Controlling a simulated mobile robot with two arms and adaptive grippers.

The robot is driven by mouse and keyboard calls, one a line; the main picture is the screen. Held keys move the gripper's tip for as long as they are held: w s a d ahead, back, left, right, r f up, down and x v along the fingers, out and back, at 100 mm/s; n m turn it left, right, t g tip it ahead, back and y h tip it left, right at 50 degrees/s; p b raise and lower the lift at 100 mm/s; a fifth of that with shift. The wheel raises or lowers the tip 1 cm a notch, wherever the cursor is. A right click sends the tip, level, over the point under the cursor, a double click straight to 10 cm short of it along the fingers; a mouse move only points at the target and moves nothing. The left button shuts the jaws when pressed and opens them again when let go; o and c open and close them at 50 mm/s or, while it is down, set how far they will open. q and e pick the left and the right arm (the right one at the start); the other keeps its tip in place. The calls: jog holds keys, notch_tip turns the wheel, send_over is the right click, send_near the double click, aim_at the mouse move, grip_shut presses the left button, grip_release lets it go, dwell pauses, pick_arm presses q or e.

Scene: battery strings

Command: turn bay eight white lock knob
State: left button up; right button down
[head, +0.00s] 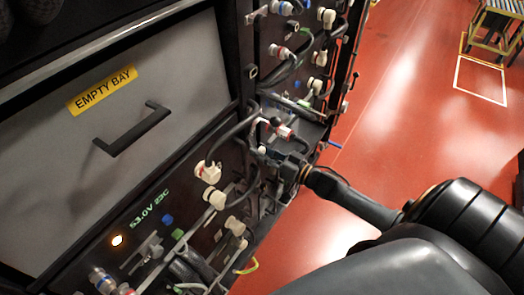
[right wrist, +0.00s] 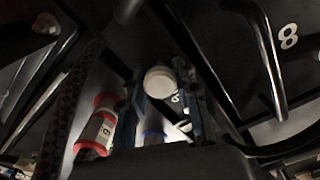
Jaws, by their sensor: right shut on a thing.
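The white lock knob (right wrist: 160,82) is a round white cap between the two fingers of my right gripper (right wrist: 162,100) in the right wrist view. The gripper is shut on it. A white number 8 (right wrist: 288,36) is printed on the dark panel to the upper right there. In the head view my right gripper (head: 272,157) reaches in from the right to the rack front, and its fingers and wrist hide the knob. My left gripper is not in view.
Black cables and white plugs (head: 208,172) crowd the rack front. A grey panel marked EMPTY BAY (head: 102,90) with a black handle (head: 132,130) is left.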

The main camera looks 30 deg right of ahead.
jog(key=n, duration=0.3)
jog(key=shift+r+n, duration=0.1)
jog(key=shift+n, duration=0.3)
jog(key=n, duration=0.3)
jog(key=shift+n, duration=0.3)
jog(key=n, duration=0.3)
jog(key=shift+n, duration=0.3)
jog(key=shift+w+n, duration=0.1)
jog(key=shift+n, duration=2.1)
jog(key=shift+r, duration=0.1)
jog(key=c, duration=1)
grip_release()
jog(key=shift+a, duration=0.1)
jog(key=shift+f, duration=0.2)
